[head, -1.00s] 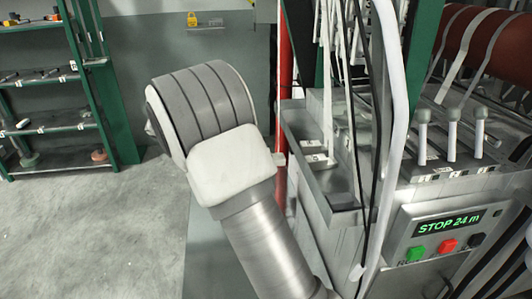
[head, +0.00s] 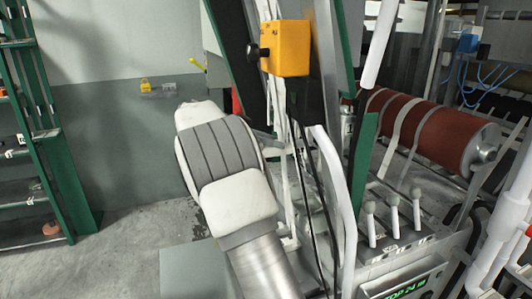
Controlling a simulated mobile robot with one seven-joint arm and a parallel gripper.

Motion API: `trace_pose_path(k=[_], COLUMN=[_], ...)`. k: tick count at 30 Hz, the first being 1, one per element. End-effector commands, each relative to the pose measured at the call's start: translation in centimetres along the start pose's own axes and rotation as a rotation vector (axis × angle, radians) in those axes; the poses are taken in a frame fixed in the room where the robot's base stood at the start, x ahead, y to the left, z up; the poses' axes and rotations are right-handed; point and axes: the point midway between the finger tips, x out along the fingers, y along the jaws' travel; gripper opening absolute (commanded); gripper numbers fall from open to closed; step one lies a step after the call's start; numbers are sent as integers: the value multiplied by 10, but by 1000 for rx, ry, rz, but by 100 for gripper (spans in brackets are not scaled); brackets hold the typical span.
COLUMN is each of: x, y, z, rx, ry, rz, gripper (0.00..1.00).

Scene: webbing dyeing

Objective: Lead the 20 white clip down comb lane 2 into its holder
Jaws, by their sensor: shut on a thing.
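My arm rises from the bottom centre of the head view, and its grey-banded joint hides what lies behind it. My gripper is not visible. I cannot pick out the 20 white clip, comb lane 2 or the clip's holder. White webbing strands (head: 281,165) hang beside the arm at the machine's left side, with dark cords close by. The arm covers part of this area, so I cannot tell where any strand ends.
An orange box (head: 290,48) with a black knob hangs above the strands. Three round-topped levers (head: 394,214) stand on the machine, right of a white curved tube (head: 338,200). A red roller (head: 435,132) carries pale straps. Green shelving (head: 50,130) stands left; floor between is clear.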

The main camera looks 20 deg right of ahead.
Motion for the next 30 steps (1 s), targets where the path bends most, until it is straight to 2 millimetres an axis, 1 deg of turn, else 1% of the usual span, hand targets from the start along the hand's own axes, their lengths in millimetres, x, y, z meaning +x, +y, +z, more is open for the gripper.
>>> trace_pose_path(k=[1,3,11,30], x=[-2,-2,4,55], y=[-2,-4,-6,-6], z=[-11,-17,-26,-48], rx=[-1,-3,-6,-6], ry=[3,6,9,8], rz=[-4,-8,-10,-9], gripper=[0,0,0,0])
